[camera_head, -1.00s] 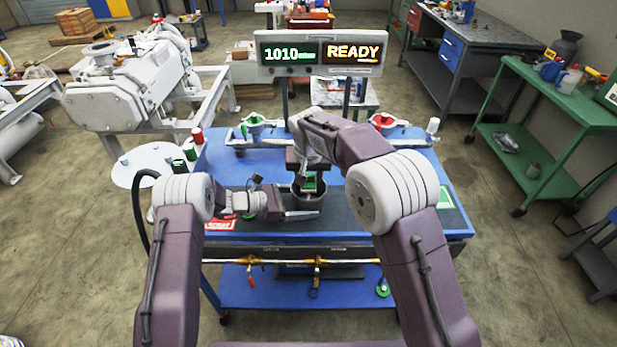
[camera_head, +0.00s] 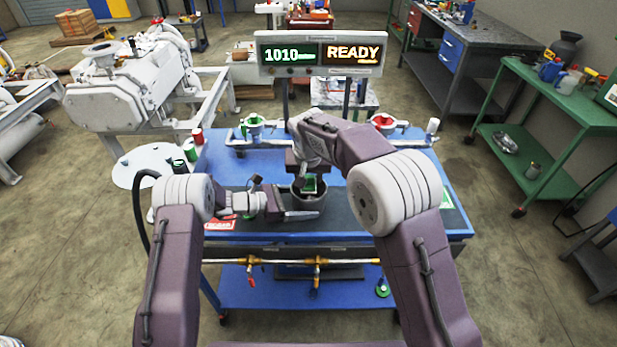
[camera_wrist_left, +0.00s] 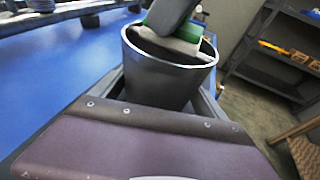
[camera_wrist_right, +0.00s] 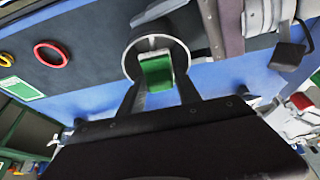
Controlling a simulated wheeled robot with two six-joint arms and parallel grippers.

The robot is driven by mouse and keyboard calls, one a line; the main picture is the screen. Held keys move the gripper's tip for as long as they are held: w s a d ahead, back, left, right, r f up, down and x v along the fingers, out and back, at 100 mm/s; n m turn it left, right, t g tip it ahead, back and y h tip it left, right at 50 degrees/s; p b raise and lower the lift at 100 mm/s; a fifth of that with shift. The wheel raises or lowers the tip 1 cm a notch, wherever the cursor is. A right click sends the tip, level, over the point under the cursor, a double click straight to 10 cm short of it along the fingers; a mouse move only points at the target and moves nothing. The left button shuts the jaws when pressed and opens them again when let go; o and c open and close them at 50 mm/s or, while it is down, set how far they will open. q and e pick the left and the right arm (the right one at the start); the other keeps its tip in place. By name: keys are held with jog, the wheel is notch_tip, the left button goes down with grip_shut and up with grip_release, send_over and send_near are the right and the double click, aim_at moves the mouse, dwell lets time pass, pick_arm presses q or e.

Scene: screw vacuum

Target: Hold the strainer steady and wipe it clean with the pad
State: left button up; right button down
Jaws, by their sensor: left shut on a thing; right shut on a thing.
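The strainer (camera_head: 308,197) is a grey metal cup standing upright on the dark mat of the blue bench. In the left wrist view the strainer (camera_wrist_left: 165,75) sits between the fingers of my left gripper (camera_head: 290,214), which is shut on it from the left. The pad (camera_head: 311,184) is green with a pale part. My right gripper (camera_head: 306,178) comes from above and is shut on the pad at the strainer's mouth. In the right wrist view the pad (camera_wrist_right: 156,70) lies between the fingers, over the opening of the strainer (camera_wrist_right: 135,62). The strainer's inside is mostly hidden.
A display (camera_head: 320,53) reading 1010 and READY stands behind the bench. Red and green valve fittings (camera_head: 384,121) line the bench's back edge. A red ring (camera_wrist_right: 51,53) and a yellow ring lie on the bench. A green-and-white card (camera_head: 446,198) lies at right.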

pick_arm(q)
jog(key=shift+w, duration=0.1)
pick_arm(e)
jog(key=shift+w+f, duration=0.15)
jog(key=shift+w, duration=0.4)
pick_arm(q)
jog(key=shift+w+f, duration=0.1)
pick_arm(e)
jog(key=shift+w+r, duration=0.2)
jog(key=shift+w, duration=0.1)
jog(key=r, duration=0.4)
jog(key=shift+s+r, duration=0.1)
jog(key=shift+s, duration=0.1)
jog(key=shift+w+r, duration=0.1)
jog(key=shift+r, duration=0.55)
notch_tip(320, 180, up, 2)
jog(key=shift+r, duration=0.25)
pick_arm(q)
jog(key=o, duration=0.8)
jog(key=shift+o, duration=0.2)
jog(key=v, duration=1.2)
